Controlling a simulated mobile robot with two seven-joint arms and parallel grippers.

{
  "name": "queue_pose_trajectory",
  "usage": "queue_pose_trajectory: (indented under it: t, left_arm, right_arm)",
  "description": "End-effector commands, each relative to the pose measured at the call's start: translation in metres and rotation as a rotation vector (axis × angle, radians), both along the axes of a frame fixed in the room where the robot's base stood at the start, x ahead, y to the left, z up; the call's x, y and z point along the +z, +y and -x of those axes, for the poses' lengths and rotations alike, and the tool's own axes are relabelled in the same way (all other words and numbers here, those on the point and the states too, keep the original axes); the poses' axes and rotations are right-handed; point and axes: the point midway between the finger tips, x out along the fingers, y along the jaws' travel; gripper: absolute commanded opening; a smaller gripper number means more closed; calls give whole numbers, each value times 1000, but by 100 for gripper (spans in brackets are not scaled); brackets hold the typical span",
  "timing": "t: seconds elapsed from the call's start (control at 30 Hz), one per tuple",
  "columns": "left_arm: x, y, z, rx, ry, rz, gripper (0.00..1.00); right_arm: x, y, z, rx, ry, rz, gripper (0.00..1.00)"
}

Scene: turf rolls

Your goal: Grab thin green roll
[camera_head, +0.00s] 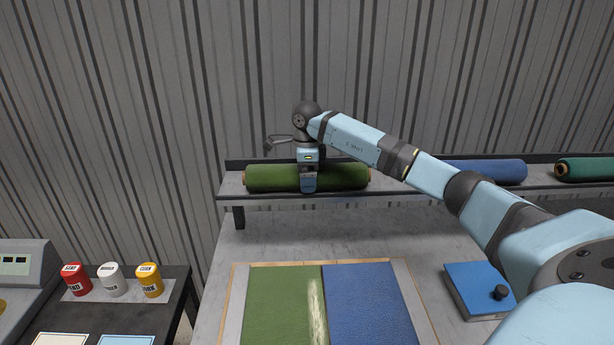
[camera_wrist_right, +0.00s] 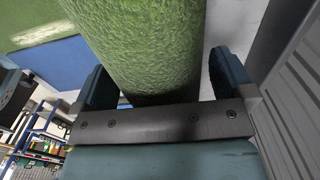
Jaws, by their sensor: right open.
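The green roll (camera_head: 345,178) lies along the left part of the raised shelf in the head view. My right gripper (camera_head: 308,187) points down over its middle. In the right wrist view the green roll (camera_wrist_right: 150,45) runs between the two open fingers of the right gripper (camera_wrist_right: 165,88), one finger on each side. A gap shows at the right finger; contact on the left side is hard to tell. My left gripper is not in view.
A blue roll (camera_head: 487,171) and a teal roll (camera_head: 590,169) lie further right on the shelf (camera_head: 232,188). Below are a green mat (camera_head: 275,305), a blue mat (camera_head: 365,305) and a blue box (camera_head: 475,285). Red, white and yellow cans (camera_head: 149,280) stand at left.

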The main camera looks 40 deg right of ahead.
Motion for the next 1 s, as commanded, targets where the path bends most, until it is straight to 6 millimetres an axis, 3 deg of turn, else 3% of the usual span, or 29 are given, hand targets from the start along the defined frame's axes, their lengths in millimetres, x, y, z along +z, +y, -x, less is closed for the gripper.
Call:
queue_pose_trajectory:
  t: [0.2,0.47,0.77,1.0]
  left_arm:
    - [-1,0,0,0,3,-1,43]
    - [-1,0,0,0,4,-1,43]
    - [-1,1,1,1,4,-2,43]
    - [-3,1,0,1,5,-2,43]
  right_arm:
    - [-1,0,0,0,-1,1,100]
    - [0,0,0,0,0,0,40]
    - [2,0,0,0,-2,1,39]
    - [24,0,-1,0,-5,0,39]
